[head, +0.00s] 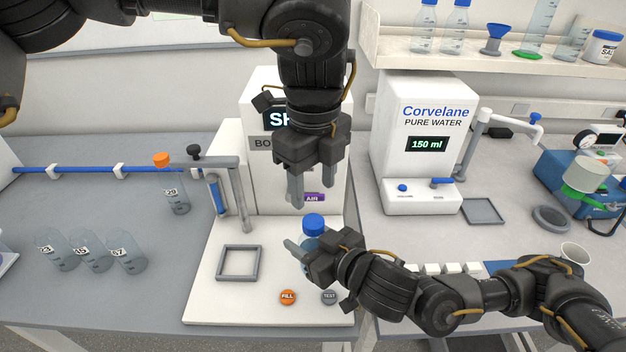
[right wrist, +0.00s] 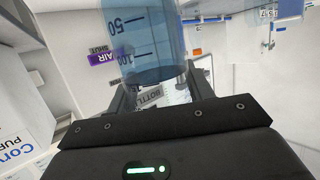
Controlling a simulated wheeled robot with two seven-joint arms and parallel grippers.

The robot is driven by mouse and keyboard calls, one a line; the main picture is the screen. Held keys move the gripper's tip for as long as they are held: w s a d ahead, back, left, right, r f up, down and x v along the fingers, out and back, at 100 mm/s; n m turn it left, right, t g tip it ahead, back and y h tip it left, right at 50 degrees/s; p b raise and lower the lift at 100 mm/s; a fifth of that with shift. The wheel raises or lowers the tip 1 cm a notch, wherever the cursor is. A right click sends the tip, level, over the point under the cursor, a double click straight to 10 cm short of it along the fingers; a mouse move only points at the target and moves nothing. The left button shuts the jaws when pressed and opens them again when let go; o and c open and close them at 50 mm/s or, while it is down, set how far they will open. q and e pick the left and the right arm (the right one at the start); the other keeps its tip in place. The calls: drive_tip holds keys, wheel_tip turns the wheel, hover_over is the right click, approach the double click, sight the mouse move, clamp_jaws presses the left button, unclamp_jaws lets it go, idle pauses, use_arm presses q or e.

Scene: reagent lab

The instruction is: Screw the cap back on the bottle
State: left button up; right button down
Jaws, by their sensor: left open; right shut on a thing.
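A clear blue-tinted bottle (head: 309,242) with a blue cap (head: 314,221) on its top stands upright over the white machine's base. I cannot tell how tightly the cap sits. My right gripper (head: 316,253) is shut on the bottle's body, partly hiding it. In the right wrist view, the bottle (right wrist: 150,40) shows graduation marks between the fingers of the same gripper (right wrist: 160,88); its cap is out of that view. My left gripper (head: 312,198) is open, pointing down just above the cap, its fingers apart and empty.
The white machine's base (head: 215,300) has a square grey frame (head: 239,262) and FILL (head: 288,297) and TEST buttons. A water dispenser (head: 425,140) stands at the right.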

sight(313, 221)
use_arm(q)
drive_tip(key=shift+f, duration=4.05)
drive_tip(key=shift+c, duration=0.4)
drive_tip(key=c, duration=0.9)
drive_tip(key=m, duration=0.6)
drive_tip(key=shift+m, duration=0.3)
drive_tip(key=o, duration=1.1)
drive_tip(key=shift+c, duration=0.2)
drive_tip(key=shift+r, duration=0.1)
